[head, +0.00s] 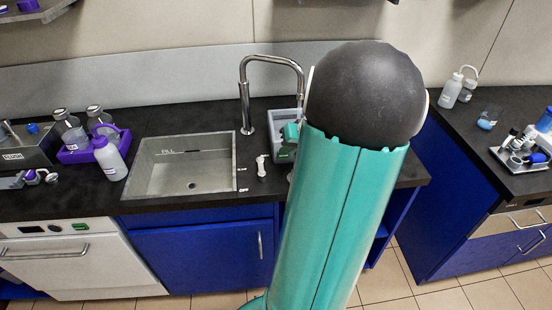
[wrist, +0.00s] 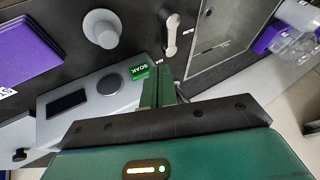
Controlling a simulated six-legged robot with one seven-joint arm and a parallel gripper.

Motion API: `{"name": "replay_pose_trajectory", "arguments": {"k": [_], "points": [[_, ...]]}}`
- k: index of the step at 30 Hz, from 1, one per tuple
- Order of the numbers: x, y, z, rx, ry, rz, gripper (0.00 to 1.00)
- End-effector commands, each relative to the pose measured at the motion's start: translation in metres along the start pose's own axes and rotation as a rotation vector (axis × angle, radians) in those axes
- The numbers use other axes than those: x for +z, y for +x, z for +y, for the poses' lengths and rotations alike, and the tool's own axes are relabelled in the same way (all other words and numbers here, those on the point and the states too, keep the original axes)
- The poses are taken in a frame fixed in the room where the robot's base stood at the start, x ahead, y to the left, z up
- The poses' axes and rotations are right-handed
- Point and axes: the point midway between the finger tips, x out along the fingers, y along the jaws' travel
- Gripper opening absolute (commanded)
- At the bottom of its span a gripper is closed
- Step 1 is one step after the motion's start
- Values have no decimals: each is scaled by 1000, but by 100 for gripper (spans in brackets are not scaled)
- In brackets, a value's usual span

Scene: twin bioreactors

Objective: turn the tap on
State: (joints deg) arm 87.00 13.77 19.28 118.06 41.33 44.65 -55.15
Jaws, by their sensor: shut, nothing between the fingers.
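The tap (head: 245,92) is a metal gooseneck behind the sink. A small white lever (head: 261,166) sits on the black counter right of the basin, beside small printed labels, one reading OFF. The lever also shows in the wrist view (wrist: 172,35), lying along the basin's side. My gripper (wrist: 158,72) is shut and empty, its green fingertips beside a green SOAK button (wrist: 139,72). In the picture the lever is above and slightly right of the fingertips, apart from them. In the head view my arm hides most of my gripper.
The sink (head: 160,178) has a FILL line and looks empty. A grey box (wrist: 80,112) with a display and knob stands near my fingers. A purple tray (wrist: 22,50) and a round grey knob-like thing (wrist: 101,29) are nearby. Bottles stand in a purple rack (head: 72,156) left of the sink.

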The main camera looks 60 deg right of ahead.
Motion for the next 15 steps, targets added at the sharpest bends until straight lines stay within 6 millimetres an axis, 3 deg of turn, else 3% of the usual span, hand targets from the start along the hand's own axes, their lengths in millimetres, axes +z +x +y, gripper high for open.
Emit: {"name": "replay_pose_trajectory", "arguments": {"k": [8,15], "points": [[-2,10,0,-41,-2,29,0],[-2,53,-4,-43,-1,26,0]]}}
